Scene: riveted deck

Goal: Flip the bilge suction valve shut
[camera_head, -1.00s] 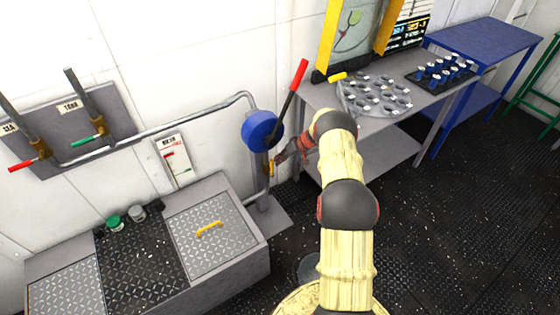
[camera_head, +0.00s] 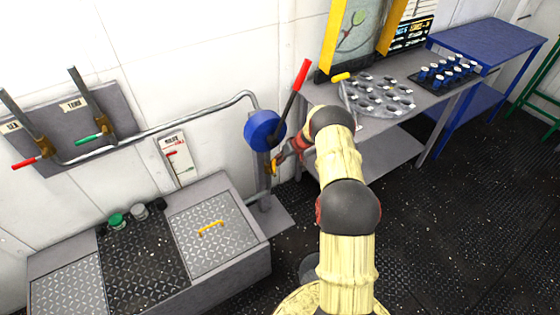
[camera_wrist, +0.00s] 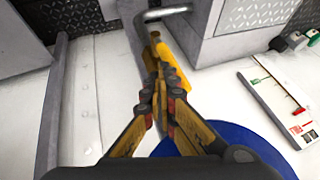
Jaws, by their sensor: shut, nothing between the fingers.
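Two brass valves stand side by side on the grey wall panel (camera_head: 75,125) at the far left of the head view. One has a red-tipped lever (camera_head: 24,163), the other a green-tipped lever (camera_head: 88,140); both levers stick out to the left. Their small labels are too blurred to read surely, so I cannot tell which is bilge suction. My gripper (camera_head: 277,160) is beside the blue pump (camera_head: 265,130), well to the right of both valves. The wrist view shows my gripper (camera_wrist: 154,92) shut and empty, close to a yellow part (camera_wrist: 176,66); contact is unclear.
The pump's red-tipped handle (camera_head: 300,78) rises beside my forearm. A wall placard (camera_head: 176,158) hangs between panel and pump. A low grey box (camera_head: 215,275) with tread-plate lids stands below. A grey bench (camera_head: 375,128) and a blue table (camera_head: 485,45) are to the right.

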